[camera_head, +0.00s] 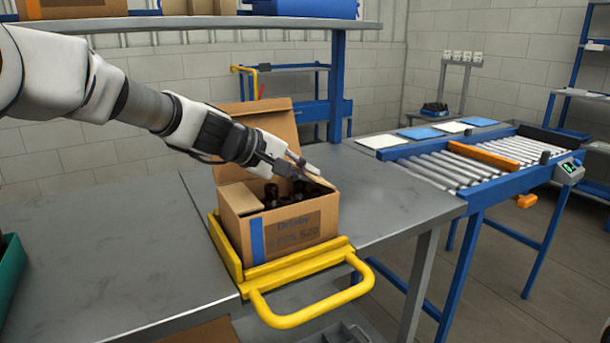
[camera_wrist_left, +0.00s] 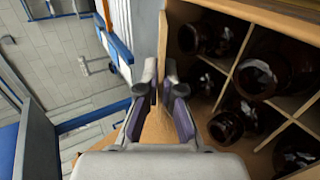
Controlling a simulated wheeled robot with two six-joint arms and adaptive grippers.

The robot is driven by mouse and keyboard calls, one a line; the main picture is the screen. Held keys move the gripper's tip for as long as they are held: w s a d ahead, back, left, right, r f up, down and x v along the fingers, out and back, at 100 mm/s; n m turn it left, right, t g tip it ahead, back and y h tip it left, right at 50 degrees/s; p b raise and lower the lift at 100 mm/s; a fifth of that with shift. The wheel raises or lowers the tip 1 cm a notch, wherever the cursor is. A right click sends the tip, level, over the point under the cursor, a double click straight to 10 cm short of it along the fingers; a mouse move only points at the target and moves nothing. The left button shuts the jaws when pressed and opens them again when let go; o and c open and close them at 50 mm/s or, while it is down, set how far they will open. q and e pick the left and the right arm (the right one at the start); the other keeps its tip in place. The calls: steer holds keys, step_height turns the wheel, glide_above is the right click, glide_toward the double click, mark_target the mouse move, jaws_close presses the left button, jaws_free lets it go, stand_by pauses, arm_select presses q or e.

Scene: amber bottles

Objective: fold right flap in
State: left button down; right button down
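The cardboard box (camera_head: 285,228) stands open on the bench, with dark amber bottles (camera_head: 272,195) inside. Its right flap (camera_head: 318,180) shows as a thin tan strip along the right rim, partly hidden by my gripper. My left gripper (camera_head: 299,164) is at this flap, over the box's right side. In the left wrist view the two fingers (camera_wrist_left: 161,88) are close together, with cardboard seen in the narrow gap and around them. I cannot tell whether the flap is pinched. The left flap (camera_head: 241,198) slopes at the left side. My right gripper is not in view.
The back flap (camera_head: 262,127) stands up behind the box. A yellow holder with a handle (camera_head: 300,315) surrounds the box's front and left. The bottles (camera_wrist_left: 255,75) sit in divider cells. A roller conveyor (camera_head: 450,168) is at the right.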

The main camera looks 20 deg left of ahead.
arm_select(q)
steer(key=c, duration=1.3)
jaws_free()
steer(key=shift+c, duration=0.2)
step_height(320, 180, up, 10)
